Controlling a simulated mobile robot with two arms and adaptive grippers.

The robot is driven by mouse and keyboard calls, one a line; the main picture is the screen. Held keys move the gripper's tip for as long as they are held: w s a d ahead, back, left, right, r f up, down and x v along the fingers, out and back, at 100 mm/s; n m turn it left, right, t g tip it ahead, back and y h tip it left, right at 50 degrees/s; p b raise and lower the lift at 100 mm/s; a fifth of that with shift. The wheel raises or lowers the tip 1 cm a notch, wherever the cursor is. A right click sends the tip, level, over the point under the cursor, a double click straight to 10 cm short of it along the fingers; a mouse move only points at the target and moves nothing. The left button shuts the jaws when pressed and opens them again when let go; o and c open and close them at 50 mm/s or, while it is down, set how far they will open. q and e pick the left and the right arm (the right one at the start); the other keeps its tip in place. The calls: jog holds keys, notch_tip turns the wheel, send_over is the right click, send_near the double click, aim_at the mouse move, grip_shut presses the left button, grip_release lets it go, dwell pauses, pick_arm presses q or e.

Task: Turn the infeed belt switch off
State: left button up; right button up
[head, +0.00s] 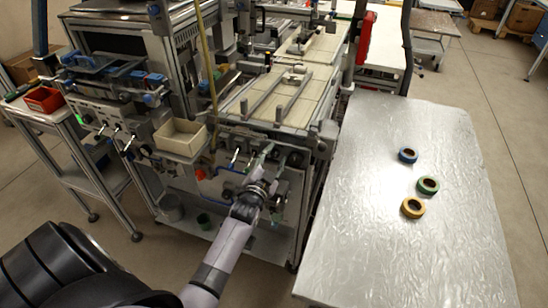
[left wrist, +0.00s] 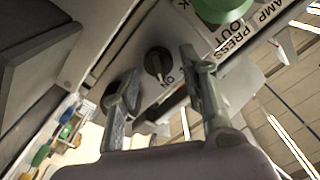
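My left gripper (head: 262,165) is in front of the machine's control panel, at the lower front right of the machine. In the left wrist view its two fingers (left wrist: 160,72) are spread, with nothing between them in contact. A black rotary switch (left wrist: 158,61) shows between and beyond the fingertips, with "ON" printed near it. Another dark round knob (left wrist: 111,92) is partly hidden behind the left finger. No infeed belt label can be read, so I cannot tell which knob is that switch. My right gripper is out of view.
A green button (left wrist: 222,8) sits near labels reading "PRESS OUT". In the head view, a beige bin (head: 180,137) hangs left of the gripper.

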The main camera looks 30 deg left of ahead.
pick_arm(q)
jog(key=shift+c, duration=0.5)
grip_shut()
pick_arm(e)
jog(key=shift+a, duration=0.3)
pick_arm(q)
jog(key=n, duration=0.3)
jog(key=shift+a+r+p, duration=0.1)
jog(key=shift+p, duration=0.3)
jog(key=n, duration=0.3)
jog(key=shift+a+n+p, duration=0.15)
jog(key=shift+n+p, duration=0.15)
jog(key=shift+n, duration=0.1)
jog(key=n, duration=0.3)
jog(key=shift+s+a, duration=0.1)
jog(key=shift+a, duration=0.05)
jog(key=shift+a+n, duration=0.1)
jog(key=shift+n, duration=1.8)
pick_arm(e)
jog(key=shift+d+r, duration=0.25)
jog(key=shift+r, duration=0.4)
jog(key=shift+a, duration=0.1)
